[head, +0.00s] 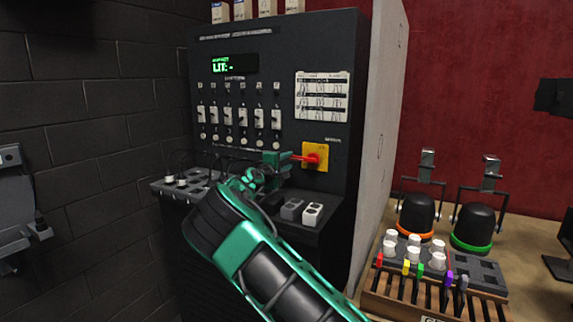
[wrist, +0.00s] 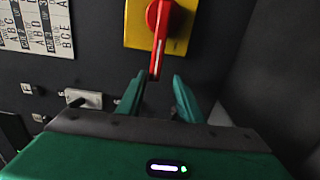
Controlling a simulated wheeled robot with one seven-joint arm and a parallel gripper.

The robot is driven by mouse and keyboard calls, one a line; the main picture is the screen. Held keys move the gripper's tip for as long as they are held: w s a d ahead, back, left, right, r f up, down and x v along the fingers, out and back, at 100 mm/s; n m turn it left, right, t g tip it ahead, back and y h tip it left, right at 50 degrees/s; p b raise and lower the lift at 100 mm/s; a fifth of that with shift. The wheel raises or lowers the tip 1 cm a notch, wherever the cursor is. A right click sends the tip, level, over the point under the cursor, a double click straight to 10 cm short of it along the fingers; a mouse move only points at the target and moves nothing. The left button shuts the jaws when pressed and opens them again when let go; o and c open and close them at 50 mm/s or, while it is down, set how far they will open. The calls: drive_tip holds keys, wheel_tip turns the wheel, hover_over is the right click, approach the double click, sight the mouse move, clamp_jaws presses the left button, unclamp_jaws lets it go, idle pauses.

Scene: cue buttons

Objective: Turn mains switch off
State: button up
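The mains switch is a red rotary handle (head: 313,157) on a yellow plate (head: 320,167), on the right of the dark panel's front. In the head view its lever points left, towards my gripper (head: 282,158). The wrist view, which is turned, shows the red handle (wrist: 158,40) and yellow plate (wrist: 180,42) at the top. There my green fingers stand apart, so my gripper (wrist: 160,80) is open. The lever's tip appears at or just between the fingertips; contact cannot be told.
The panel has a row of small switches (head: 243,117), a green "LIT: -" display (head: 235,65) and a white chart (head: 322,96). A ledge below it holds sockets (head: 313,214). To the right, a wooden table (head: 535,215) carries black lamps (head: 473,222) and a rack of coloured pieces.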

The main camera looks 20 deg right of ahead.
drive_tip(key=shift+s+d+r, duration=0.15)
drive_tip(key=shift+d+r, duration=0.05)
drive_tip(key=shift+d, duration=0.05)
drive_tip(key=v, duration=1)
drive_tip(key=shift+a+f, duration=0.2)
drive_tip(key=shift+a, duration=0.1)
drive_tip(key=shift+s+d, duration=0.1)
